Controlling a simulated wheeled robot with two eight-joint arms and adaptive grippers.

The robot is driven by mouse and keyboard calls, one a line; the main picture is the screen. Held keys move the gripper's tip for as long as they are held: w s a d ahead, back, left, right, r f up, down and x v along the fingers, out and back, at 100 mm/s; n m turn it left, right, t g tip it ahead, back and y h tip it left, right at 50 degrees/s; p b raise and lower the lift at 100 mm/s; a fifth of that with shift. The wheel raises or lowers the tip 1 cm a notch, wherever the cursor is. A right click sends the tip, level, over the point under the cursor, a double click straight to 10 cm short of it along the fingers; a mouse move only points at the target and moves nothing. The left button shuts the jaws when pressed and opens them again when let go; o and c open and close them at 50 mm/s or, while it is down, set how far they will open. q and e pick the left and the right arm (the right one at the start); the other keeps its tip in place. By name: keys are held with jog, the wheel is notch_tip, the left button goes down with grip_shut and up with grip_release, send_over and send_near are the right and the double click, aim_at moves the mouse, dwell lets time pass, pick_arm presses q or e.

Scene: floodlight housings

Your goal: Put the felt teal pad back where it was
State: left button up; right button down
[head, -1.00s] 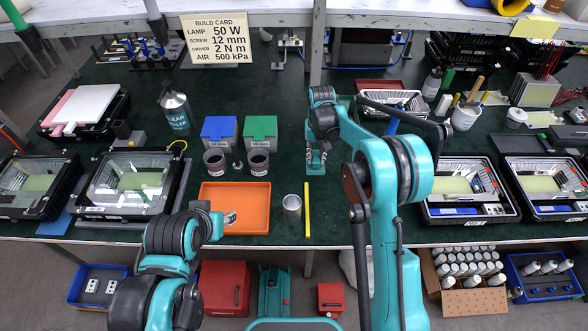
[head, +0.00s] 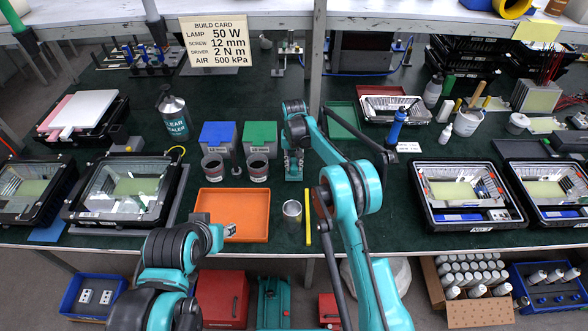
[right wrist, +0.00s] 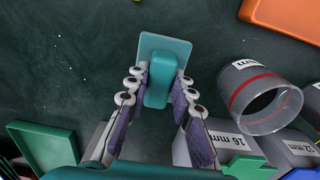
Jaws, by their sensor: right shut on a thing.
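The teal pad (right wrist: 178,47) is a flat plate with a block-like grip, seen in the right wrist view. My right gripper (right wrist: 158,92) is shut on the block, one finger on each side. In the head view my right gripper (head: 293,168) is over the dark green bench mat, just right of the green 16 mm box (head: 260,135). The pad is mostly hidden by the gripper there, and I cannot tell whether it touches the mat. My left gripper (head: 230,230) is at the front of the orange tray (head: 232,202); its finger opening is unclear.
Two clear cups (head: 258,168) stand in front of the blue and green boxes. A metal cup (head: 292,212) and a yellow strip (head: 308,217) lie near the front. A green tray (head: 342,120) and a blue bottle (head: 396,127) stand behind my right arm. Floodlight housings (head: 465,190) flank the bench.

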aim_at(294, 164)
notch_tip(294, 164, down, 2)
jog(key=shift+f, duration=0.1)
jog(key=c, duration=1.7)
grip_release()
jog(key=shift+b, duration=0.3)
jog(key=o, duration=0.4)
notch_tip(294, 164, up, 11)
jog(key=p, duration=0.3)
jog(key=shift+r, duration=0.75)
